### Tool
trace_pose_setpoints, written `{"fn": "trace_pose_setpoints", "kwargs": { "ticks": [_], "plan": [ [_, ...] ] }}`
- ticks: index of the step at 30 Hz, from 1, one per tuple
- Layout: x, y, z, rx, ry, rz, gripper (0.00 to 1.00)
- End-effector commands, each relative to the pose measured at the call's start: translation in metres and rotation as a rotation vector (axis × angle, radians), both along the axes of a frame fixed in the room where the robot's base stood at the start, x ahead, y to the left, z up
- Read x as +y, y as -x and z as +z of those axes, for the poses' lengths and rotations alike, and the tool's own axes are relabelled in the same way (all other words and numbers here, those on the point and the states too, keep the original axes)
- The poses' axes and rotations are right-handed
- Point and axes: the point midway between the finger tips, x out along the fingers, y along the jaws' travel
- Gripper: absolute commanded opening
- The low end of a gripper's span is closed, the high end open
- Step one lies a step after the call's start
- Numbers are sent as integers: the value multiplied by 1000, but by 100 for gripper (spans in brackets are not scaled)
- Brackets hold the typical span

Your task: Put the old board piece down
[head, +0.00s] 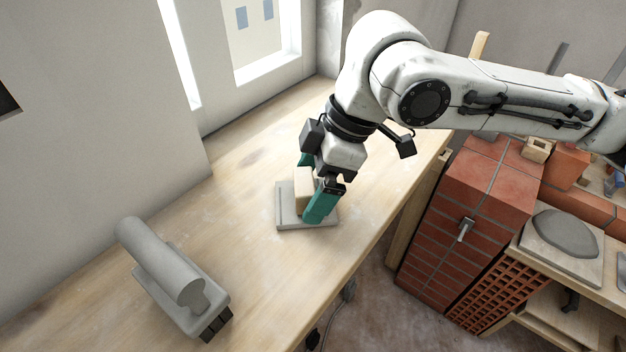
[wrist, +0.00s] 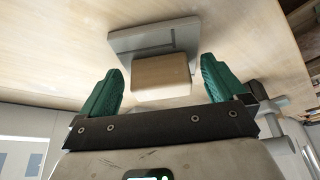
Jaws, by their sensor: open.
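The old board piece (head: 302,189) is a small pale wooden block. It sits on a flat grey plate (head: 288,216) on the wooden bench. In the wrist view the block (wrist: 162,78) lies between the two teal fingers, with the grey plate (wrist: 128,44) behind it. My gripper (head: 313,190) reaches down over the block with one finger on each side. The jaws are open, and in the wrist view a gap shows between the block and each finger. The near finger hides part of the block and plate in the head view.
A grey tool with a thick cylinder (head: 160,262) lies on the bench at the lower left. The bench (head: 225,220) is clear between it and the plate. A red brick stack (head: 465,220) stands off the bench's right edge, by a board with a grey mound (head: 566,234).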

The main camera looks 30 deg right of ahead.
Motion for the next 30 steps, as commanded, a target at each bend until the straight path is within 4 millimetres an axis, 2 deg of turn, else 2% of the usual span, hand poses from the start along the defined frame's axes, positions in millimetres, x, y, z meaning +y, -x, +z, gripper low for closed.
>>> {"fn": "trace_pose_setpoints", "kwargs": {
  "ticks": [5, 12, 18, 24, 30],
  "plan": [
    [-9, 4, 24, -3, 0, -1, 97],
    [-26, 12, 70, -3, -1, -3, 97],
    [-36, 18, 98, 0, 0, -1, 97],
    [-40, 20, 109, 0, 0, 0, 97],
    [-41, 21, 110, 0, 0, 0, 97]
  ]
}}
